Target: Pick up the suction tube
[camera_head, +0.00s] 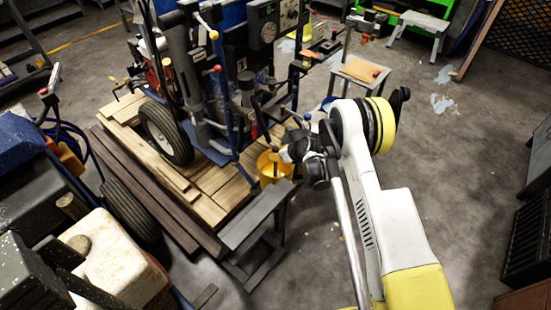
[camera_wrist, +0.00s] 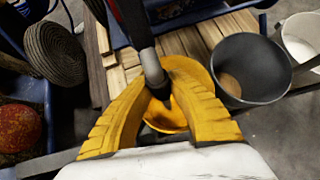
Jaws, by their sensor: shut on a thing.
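The suction tube (camera_wrist: 150,62) shows in the wrist view as a dark tube with a grey sleeve and a black end, slanting down from the top. My gripper (camera_wrist: 166,80) has two ribbed yellow fingers, which close in around the tube near its lower end. The fingers hide part of the tube's sides. A yellow round container (camera_wrist: 168,118) lies behind and below the tube end. In the head view this yellow container (camera_head: 274,170) shows beside my wrist, and I cannot make out the tube clearly there.
A dark grey bucket (camera_wrist: 250,68) stands close to the right finger, with a white bucket (camera_wrist: 303,38) beyond it. The striper machine (camera_head: 215,75) stands on wooden planks (camera_head: 225,190). A grey metal bench (camera_head: 255,215) is in front. Open concrete floor (camera_head: 455,150) lies at right.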

